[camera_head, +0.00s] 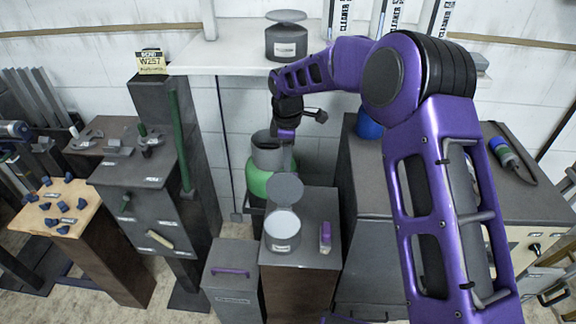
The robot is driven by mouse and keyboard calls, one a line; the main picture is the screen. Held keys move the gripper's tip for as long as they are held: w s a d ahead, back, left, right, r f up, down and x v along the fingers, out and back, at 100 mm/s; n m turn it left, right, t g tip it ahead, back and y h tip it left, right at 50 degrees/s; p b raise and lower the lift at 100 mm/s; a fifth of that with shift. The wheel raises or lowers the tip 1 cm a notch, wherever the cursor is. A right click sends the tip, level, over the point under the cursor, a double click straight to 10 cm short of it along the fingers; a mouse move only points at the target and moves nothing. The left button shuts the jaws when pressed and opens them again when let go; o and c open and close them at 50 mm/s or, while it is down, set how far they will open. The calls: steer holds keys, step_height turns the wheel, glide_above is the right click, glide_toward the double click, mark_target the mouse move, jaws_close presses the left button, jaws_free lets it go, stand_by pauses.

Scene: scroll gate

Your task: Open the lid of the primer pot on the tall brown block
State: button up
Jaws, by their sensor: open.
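The primer pot (283,232) is a small grey can with a label too small to read. It stands upright on the grey top of the tall brown block (311,295). Its round grey lid (286,188) is raised at the back edge, tilted up, and the pale inside of the pot shows. My gripper (286,138) hangs above and behind the lid in the picture, apart from it, pointing down. It is open with nothing seen between its fingers; the fingertips are small and partly hard to make out.
A purple-handled item (325,237) lies beside the pot. A lower grey box (232,290) stands to the left. Behind are a green container (257,180) and a grey can (267,157). A lidded pot (287,42) stands on the white shelf (225,55). Cabinets flank both sides.

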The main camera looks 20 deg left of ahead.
step_height(320, 180, up, 8)
steer(key=shift+s+r, duration=0.15)
steer(key=shift+s, duration=0.05)
